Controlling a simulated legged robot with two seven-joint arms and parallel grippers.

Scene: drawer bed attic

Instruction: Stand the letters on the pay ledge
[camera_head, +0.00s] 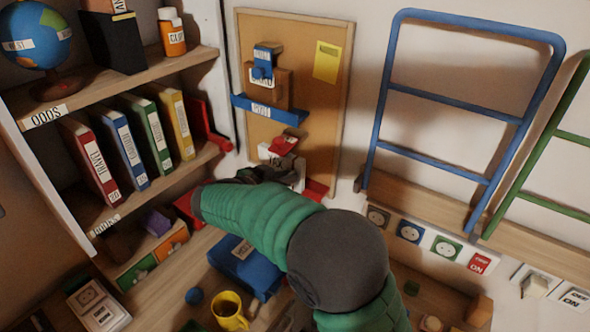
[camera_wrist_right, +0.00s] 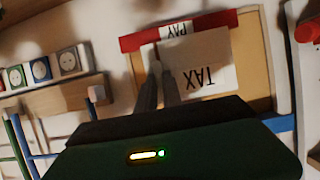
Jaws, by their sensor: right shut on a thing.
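My right gripper (camera_head: 272,177) is at the lower part of the cork board, partly hidden by my own arm. It is shut on a white letter marked TAX (camera_wrist_right: 208,70), which shows in the wrist view between and beside the fingers (camera_wrist_right: 160,90). The red ledge marked PAY (camera_wrist_right: 215,25) is close by the letter; I cannot tell whether they touch. In the head view a bit of the red ledge (camera_head: 316,190) shows beside the gripper. On the board above, a blue ledge (camera_head: 270,110) bears a brown letter (camera_head: 262,88) and a blue piece (camera_head: 267,60). My left gripper is out of view.
The shelf unit (camera_head: 115,90) with ring binders stands at left. Blue rails (camera_head: 450,105) and several sockets line the right wall.

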